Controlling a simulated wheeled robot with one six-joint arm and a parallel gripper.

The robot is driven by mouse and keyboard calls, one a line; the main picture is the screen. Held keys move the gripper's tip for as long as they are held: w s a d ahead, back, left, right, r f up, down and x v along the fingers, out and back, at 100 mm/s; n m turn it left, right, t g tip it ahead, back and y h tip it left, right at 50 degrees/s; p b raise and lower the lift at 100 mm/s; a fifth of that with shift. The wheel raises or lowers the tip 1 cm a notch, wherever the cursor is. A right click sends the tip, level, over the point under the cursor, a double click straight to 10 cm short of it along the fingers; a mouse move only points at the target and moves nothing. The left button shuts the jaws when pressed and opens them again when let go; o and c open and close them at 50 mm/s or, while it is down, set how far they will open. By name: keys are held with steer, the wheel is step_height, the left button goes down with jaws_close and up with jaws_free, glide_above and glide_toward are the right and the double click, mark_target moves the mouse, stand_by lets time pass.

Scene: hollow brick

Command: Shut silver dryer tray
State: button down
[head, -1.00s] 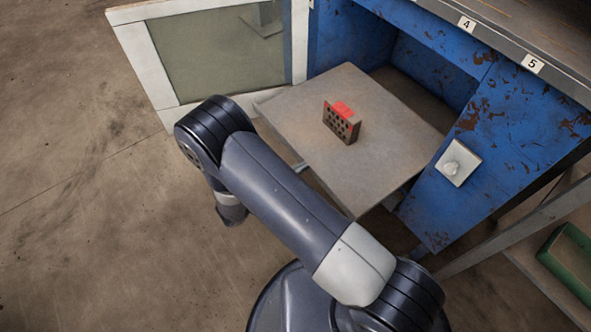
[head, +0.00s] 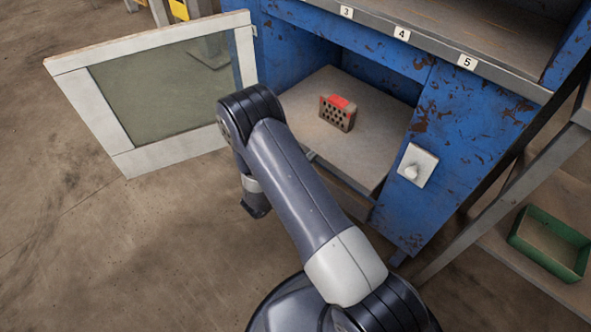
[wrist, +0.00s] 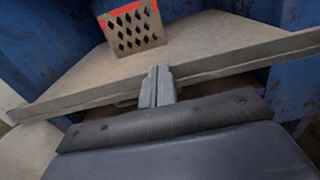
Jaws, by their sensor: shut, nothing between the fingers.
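The silver dryer tray (head: 370,145) is a flat grey sheet, partly pulled out of the blue dryer (head: 395,65). A hollow brick (head: 337,114) with a red top stands on it; it also shows in the wrist view (wrist: 132,27). In the wrist view my gripper (wrist: 157,72) is shut and empty, its fingertips at the tray's front edge (wrist: 220,65), apparently against it.
A white-framed glass door (head: 160,95) stands open on the left. A white plate with a knob (head: 417,165) is on the dryer's front, right of the tray. A green bin (head: 550,243) sits on a shelf at the right. The floor in front is clear.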

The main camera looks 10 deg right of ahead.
mark_target(329, 145)
steer(key=b+x, duration=0.1)
steer(key=x, duration=0.8)
steer(key=shift+w+d, duration=0.1)
steer(key=shift+d, duration=0.1)
steer(key=shift+w+d+r, duration=0.1)
steer(key=shift+w+d, duration=0.05)
steer(key=shift+w, duration=0.05)
steer(key=shift+r, duration=0.1)
steer(key=p+v, duration=0.1)
steer(key=v, duration=1.3)
steer(key=shift+s, duration=0.2)
steer(key=b+x, duration=0.1)
steer(key=x, duration=1.3)
steer(key=shift+w, duration=0.1)
